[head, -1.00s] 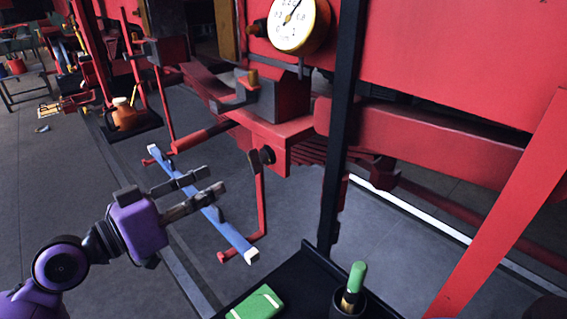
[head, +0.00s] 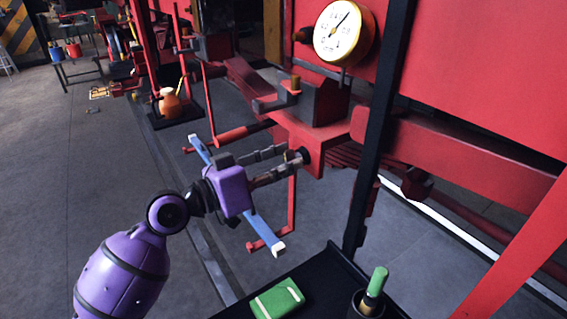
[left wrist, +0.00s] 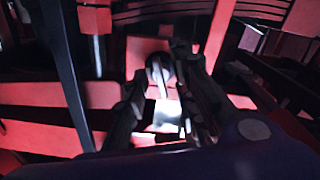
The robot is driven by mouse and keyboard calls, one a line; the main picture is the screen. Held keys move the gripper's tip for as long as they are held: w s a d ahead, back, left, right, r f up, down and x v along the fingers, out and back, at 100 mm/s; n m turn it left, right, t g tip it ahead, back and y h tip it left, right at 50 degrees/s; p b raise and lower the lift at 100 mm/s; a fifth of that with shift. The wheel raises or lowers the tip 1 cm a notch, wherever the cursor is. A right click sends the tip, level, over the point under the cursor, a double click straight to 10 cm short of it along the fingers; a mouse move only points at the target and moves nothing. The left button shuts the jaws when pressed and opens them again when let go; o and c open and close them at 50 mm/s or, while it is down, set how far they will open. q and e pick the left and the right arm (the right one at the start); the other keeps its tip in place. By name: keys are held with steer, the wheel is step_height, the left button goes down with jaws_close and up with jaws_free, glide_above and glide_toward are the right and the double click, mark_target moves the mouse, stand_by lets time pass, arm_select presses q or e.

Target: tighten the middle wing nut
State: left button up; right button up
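My left gripper (head: 291,159) reaches in from the left over a blue bar. Its two grey fingers are apart and point at the end of a red beam (head: 327,140). A small dark round fitting (head: 305,154) on that beam end is at the fingertips, partly hidden by them. In the left wrist view a round grey fitting (left wrist: 160,68) shows between the two dark fingers (left wrist: 165,103); I cannot tell whether they touch it. I cannot make out wing shapes, so I cannot tell whether this fitting is the middle wing nut. My right gripper is not in view.
A black upright post (head: 379,130) stands to the right. A black tray (head: 328,264) holds a green box (head: 278,299). A pressure gauge (head: 338,31) hangs above.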

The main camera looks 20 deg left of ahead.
arm_select(q)
jaws_close()
steer(key=shift+f, duration=0.1)
